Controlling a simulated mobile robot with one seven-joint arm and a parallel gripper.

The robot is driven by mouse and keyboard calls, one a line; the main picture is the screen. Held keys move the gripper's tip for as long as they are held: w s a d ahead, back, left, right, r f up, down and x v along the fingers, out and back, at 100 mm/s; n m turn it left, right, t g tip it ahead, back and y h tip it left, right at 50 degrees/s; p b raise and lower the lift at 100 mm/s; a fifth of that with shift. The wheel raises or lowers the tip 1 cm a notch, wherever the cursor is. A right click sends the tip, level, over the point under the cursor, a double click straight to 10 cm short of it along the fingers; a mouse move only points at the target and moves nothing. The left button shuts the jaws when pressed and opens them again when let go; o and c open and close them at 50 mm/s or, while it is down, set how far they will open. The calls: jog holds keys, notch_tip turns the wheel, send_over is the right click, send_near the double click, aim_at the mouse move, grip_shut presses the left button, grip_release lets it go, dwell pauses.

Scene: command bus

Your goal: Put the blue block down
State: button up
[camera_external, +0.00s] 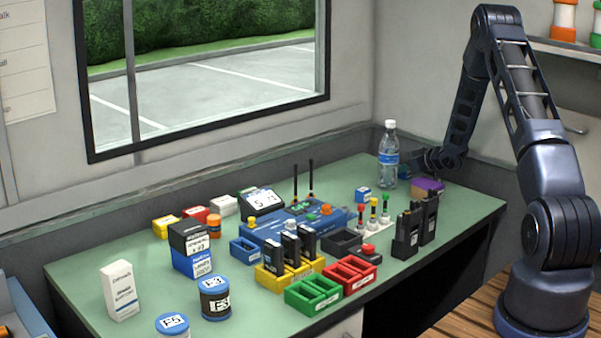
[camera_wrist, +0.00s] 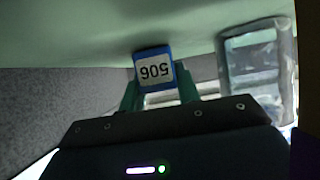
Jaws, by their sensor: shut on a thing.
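In the external view my gripper (camera_external: 426,160) is low at the table's far right corner, beside the water bottle (camera_external: 388,160).
The bottle also shows close by in the wrist view (camera_wrist: 257,65). A purple and orange block (camera_external: 428,187) lies near my gripper. Black radios (camera_external: 407,232) stand in front. The wall is close behind. The table's right end (camera_external: 470,208) is clear.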

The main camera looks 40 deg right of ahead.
jog(key=o, duration=1)
jog(key=shift+f, duration=0.1)
jog(key=shift+c, duration=0.2)
jog(key=shift+s+r, duration=0.15)
jog(key=shift+r, duration=0.1)
jog(key=shift+v, duration=3.6)
